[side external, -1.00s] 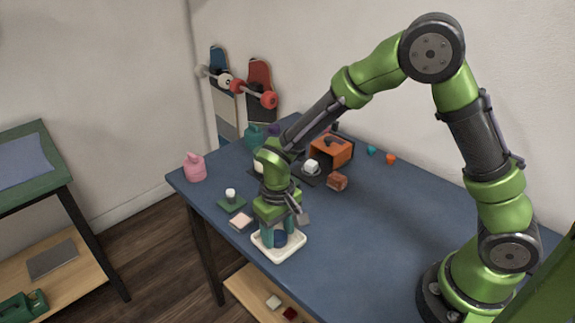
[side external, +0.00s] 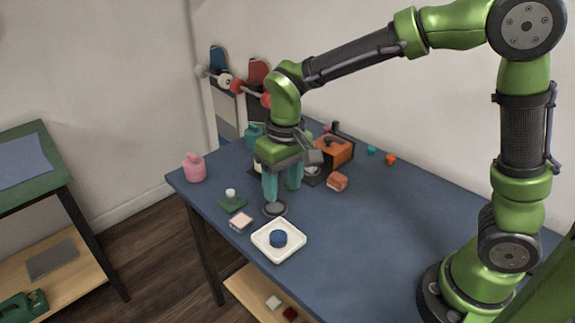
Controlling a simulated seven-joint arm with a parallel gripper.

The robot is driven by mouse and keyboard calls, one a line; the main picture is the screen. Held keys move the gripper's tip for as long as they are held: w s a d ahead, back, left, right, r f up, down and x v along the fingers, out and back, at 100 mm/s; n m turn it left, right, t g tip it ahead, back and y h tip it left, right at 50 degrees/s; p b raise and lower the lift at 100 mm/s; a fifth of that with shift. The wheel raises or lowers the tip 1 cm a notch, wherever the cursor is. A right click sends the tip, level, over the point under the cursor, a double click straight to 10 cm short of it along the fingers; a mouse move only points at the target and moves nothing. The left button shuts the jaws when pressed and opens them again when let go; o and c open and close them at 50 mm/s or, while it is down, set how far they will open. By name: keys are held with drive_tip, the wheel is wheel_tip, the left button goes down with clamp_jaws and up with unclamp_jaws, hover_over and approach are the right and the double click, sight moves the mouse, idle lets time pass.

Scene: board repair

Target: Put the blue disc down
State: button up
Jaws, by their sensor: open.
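The blue disc (side external: 278,238) sits in the middle of a white square tray (side external: 262,249) near the table's front edge, and nothing holds it. My gripper (side external: 282,194) has teal fingers that point down and stand apart with nothing between them. It is up and behind the tray, over a dark grey round piece (side external: 274,209) on the table. I cannot tell how high the fingertips are above that piece.
A pale pink block (side external: 241,222) and a green square base with a white peg (side external: 231,200) lie left of the tray. An orange box (side external: 334,150) and a brown block (side external: 337,181) are behind. The table's right side is clear.

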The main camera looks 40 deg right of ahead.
drive_tip(key=s+d+r+m+t+y, duration=0.1)
drive_tip(key=s+d+r+m+t, duration=0.2)
drive_tip(key=s, duration=1)
drive_tip(key=shift+s+d+r+t+y, duration=0.15)
drive_tip(key=shift+d+r+t+y, duration=0.25)
drive_tip(key=shift+d+r+t, duration=2.05)
drive_tip(key=shift+d+r+g, duration=0.4)
drive_tip(key=shift+r+g, duration=0.15)
drive_tip(key=shift+r, duration=0.2)
